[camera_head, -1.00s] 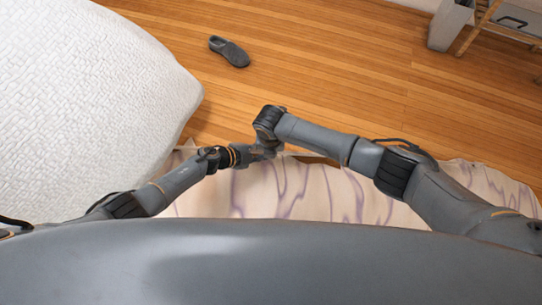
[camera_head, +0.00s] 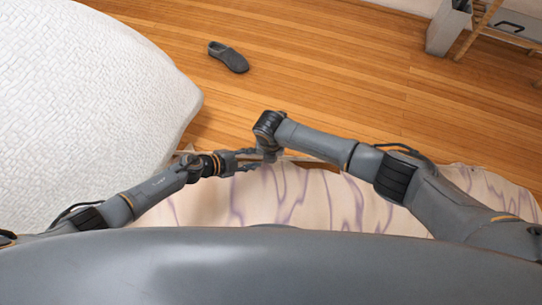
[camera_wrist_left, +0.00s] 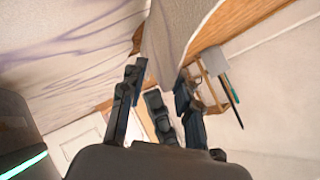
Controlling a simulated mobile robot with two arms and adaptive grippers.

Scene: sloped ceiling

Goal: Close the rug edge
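The rug (camera_head: 325,198) is cream with purple veins and lies in front of my body, its far edge uneven on the wooden floor. In the left wrist view the rug (camera_wrist_left: 60,45) fills the upper left, and a pale flap of it hangs near my fingertips. My left gripper (camera_head: 258,160) is at the rug's far edge with its fingers apart. In the left wrist view the left gripper (camera_wrist_left: 160,82) is open; whether the flap lies between the fingers is unclear. My right gripper (camera_head: 268,153) points down beside it, and its fingers are mostly hidden.
A white textured bed or cushion (camera_head: 80,100) fills the left side. A dark shoe (camera_head: 228,57) lies on the wooden floor (camera_head: 330,75) beyond the rug. A grey bin (camera_head: 448,27) and a wooden rack (camera_head: 485,28) stand at the upper right. The floor between is clear.

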